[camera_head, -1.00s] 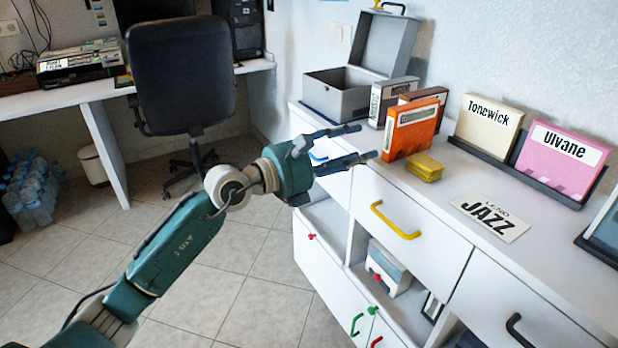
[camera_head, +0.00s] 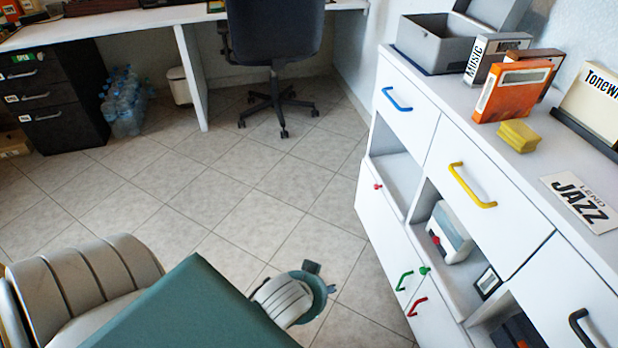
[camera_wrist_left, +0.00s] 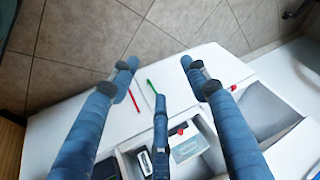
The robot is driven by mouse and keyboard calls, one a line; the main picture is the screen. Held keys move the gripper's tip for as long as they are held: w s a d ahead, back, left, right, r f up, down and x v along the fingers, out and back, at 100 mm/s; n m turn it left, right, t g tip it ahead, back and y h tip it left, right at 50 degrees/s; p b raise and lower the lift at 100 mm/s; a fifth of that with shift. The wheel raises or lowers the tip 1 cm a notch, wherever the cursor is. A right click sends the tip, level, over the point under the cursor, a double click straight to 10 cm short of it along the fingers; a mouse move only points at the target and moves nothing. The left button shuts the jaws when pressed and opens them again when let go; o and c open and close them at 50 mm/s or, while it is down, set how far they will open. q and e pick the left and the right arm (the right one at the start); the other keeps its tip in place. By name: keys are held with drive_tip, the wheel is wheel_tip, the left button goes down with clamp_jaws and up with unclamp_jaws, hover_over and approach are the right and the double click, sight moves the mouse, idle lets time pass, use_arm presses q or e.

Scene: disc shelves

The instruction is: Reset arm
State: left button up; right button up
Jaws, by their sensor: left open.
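My left arm is folded in close at the bottom of the head view, with its teal link and grey joint covers large in the foreground. The wrist shows beside the link, but the fingers are mostly hidden there. In the left wrist view my left gripper (camera_wrist_left: 160,78) has its blue fingers spread wide with nothing between them. Beyond the fingers is the front of the white cabinet (camera_head: 372,215) with its open compartments, and tiled floor. My right gripper is not in view.
The cabinet top holds a grey box (camera_head: 440,45), an orange case (camera_head: 512,92), yellow blocks (camera_head: 517,136) and a JAZZ card (camera_head: 581,202). A dark chair (camera_head: 275,35) stands at the desk. Bottles (camera_head: 125,103) stand on the floor. The middle floor is clear.

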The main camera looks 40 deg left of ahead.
use_arm(q)
drive_tip(key=s+d+f+g+h, duration=0.1)
drive_tip(key=s+d+f+g, duration=0.1)
drive_tip(key=s, duration=0.6)
drive_tip(key=shift+d+f+n+g+h, duration=0.3)
drive_tip(key=shift+d+f+n+g, duration=0.15)
drive_tip(key=shift+d, duration=0.75)
drive_tip(key=shift+w+r+p, duration=0.1)
drive_tip(key=shift+p, duration=0.95)
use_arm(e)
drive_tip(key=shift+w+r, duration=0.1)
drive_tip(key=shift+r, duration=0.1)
